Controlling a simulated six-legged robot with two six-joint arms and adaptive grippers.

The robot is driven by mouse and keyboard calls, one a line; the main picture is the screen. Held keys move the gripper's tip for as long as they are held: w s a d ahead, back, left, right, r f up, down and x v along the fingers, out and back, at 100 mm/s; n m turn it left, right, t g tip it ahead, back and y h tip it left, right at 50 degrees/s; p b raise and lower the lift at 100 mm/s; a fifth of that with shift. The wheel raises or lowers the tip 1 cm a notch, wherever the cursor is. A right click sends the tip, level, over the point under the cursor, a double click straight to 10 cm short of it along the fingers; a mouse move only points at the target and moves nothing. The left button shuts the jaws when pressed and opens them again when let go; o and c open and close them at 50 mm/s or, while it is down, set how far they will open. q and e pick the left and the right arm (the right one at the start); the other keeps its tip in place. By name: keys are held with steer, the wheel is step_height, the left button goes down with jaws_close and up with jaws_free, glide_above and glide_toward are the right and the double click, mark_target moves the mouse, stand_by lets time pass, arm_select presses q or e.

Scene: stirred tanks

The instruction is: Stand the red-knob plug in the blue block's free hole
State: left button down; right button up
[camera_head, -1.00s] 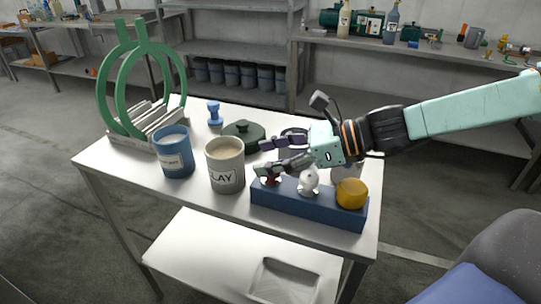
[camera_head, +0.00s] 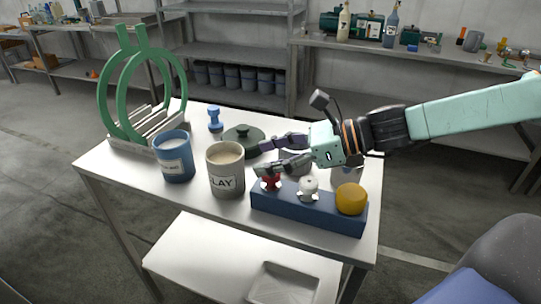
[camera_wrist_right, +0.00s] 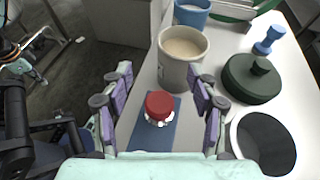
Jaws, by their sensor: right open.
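The red-knob plug (camera_head: 271,182) stands upright at the left end of the blue block (camera_head: 310,213). The hole under it is hidden, so I cannot tell how deep it sits. In the right wrist view the red knob (camera_wrist_right: 159,104) shows above a pale collar on the blue block (camera_wrist_right: 150,138). A white-knob plug (camera_head: 308,187) is in the middle of the block and a yellow knob (camera_head: 351,199) is at its right end. My right gripper (camera_head: 263,158) is open and empty, its fingers apart on both sides above the red knob. My left gripper is not in view.
A grey clay mug (camera_head: 226,172) and a blue mug (camera_head: 174,158) stand left of the block on the white table.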

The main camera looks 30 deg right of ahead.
steer(key=shift+r, duration=0.1)
step_height(320, 180, up, 5)
steer(key=p, duration=0.5)
steer(key=shift+r, duration=0.1)
stand_by(0.6)
